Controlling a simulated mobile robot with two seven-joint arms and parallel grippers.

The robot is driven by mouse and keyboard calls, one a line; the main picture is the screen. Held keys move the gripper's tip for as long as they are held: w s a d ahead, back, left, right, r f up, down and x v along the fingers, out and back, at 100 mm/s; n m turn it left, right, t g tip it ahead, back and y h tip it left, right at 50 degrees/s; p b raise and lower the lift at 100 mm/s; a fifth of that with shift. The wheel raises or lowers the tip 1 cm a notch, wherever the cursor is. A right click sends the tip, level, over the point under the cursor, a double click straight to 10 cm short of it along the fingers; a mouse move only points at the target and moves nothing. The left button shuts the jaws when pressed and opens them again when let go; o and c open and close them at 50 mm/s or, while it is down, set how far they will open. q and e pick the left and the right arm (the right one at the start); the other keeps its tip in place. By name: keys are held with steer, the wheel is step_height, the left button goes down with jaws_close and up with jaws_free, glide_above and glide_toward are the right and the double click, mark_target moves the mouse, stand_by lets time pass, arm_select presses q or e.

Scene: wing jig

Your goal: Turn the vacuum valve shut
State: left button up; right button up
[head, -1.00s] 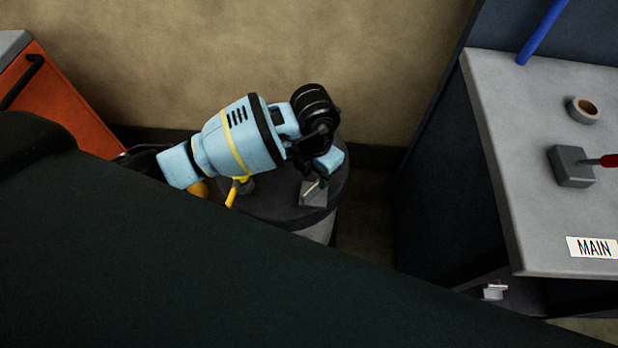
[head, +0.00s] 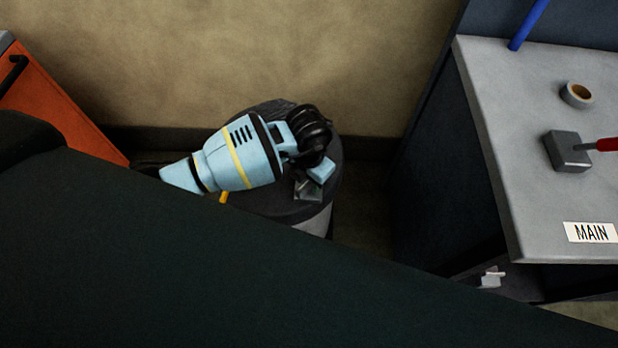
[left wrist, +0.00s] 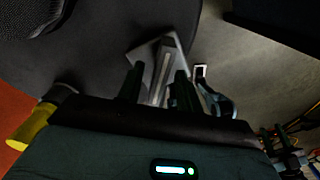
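In the head view a grey block (head: 308,189) with a pale raised bar, possibly the valve, sits on a dark round drum top (head: 285,208). A yellow lever (head: 223,197) shows beside my light blue left arm; I cannot tell which part is the valve. My left gripper (head: 318,172) is over the block, pointing down. In the left wrist view its two dark fingers (left wrist: 157,88) stand apart, on either side of the block's bar (left wrist: 164,66). Gaps seem to remain beside the bar. The yellow part (left wrist: 32,128) is at lower left there.
An orange cabinet (head: 55,105) stands left. A beige wall (head: 250,50) is behind the drum.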

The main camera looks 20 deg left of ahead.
arm_select(q)
steer(key=shift+f, duration=0.2)
jaws_close()
stand_by(0.4)
steer(key=shift+m, duration=1.1)
steer(key=m, duration=0.2)
steer(key=shift+m, duration=0.3)
steer(key=m, duration=0.5)
steer(key=shift+m, duration=0.4)
jaws_free()
